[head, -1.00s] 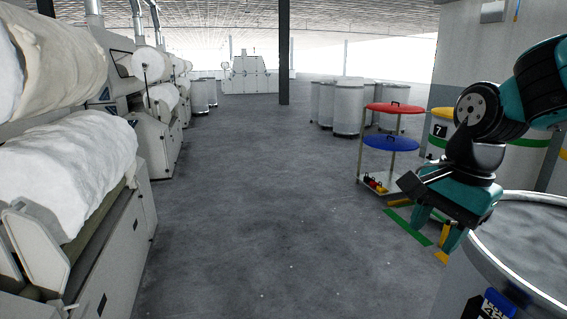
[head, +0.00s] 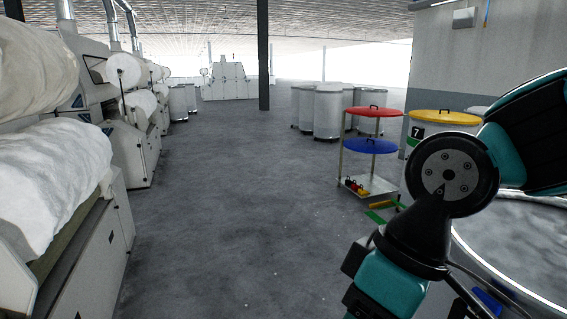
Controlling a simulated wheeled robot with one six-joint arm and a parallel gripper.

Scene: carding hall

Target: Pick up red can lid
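The red can lid (head: 374,112) is a flat round disc with a dark handle on top. It lies on the top level of a small rack in the middle right of the head view. A blue lid (head: 370,146) lies on the level below it. My arm fills the lower right, nearer to me than the rack. My gripper's fingers are below the picture's lower edge, so I cannot see them.
The rack's bottom shelf (head: 378,187) holds small red, yellow and dark items. A can with a yellow lid (head: 444,117) and a "7" label stands right of it. Grey cans (head: 328,112) stand behind. Machines (head: 92,262) line the left. Open floor (head: 235,220) lies between.

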